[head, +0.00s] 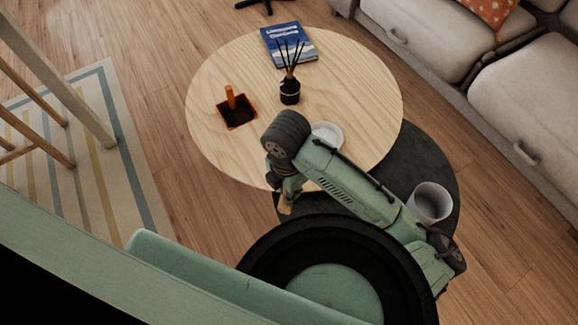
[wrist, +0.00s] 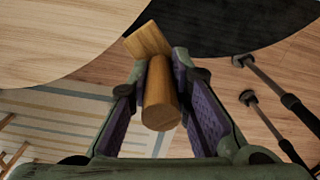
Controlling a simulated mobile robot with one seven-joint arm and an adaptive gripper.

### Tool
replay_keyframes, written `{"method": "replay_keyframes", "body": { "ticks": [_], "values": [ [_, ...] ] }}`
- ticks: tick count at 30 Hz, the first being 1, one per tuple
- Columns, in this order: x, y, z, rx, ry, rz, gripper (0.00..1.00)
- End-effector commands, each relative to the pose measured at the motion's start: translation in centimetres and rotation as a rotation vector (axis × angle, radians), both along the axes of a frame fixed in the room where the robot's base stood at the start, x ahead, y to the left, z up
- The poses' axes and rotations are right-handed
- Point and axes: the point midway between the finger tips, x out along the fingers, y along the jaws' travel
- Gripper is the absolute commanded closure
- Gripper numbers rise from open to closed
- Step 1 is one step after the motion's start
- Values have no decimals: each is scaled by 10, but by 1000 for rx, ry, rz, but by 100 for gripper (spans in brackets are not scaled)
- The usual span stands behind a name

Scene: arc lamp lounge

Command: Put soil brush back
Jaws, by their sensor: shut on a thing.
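My gripper (wrist: 160,78) is shut on a wooden piece, taken to be the soil brush (wrist: 161,100). In the wrist view its round handle lies between the purple-lined fingers and points toward the camera, with a flat wooden part beyond the fingertips. In the head view the brush (head: 286,207) shows as a small tan end below my gripper (head: 288,190), just off the near edge of the round table (head: 355,85). No bristles can be made out. A square orange container (head: 237,114) with dark contents and an upright orange piece stands on the table's left side.
A black reed diffuser (head: 290,92), a blue book (head: 289,44) and a white dish (head: 328,134) are on the table. A white bin (head: 429,202) stands right of my arm on a dark round surface (head: 425,155). A sofa (head: 530,95) is at right.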

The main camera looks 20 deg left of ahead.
Motion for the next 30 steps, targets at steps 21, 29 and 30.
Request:
{"method": "replay_keyframes", "body": {
  "ticks": [21, 29, 30],
  "values": [
    [94, 34, -27, 0, 1, -2, 100],
    [94, 34, -43, 0, -1, 0, 100],
    [94, 34, -43, 0, -1, 0, 100]
  ]
}}
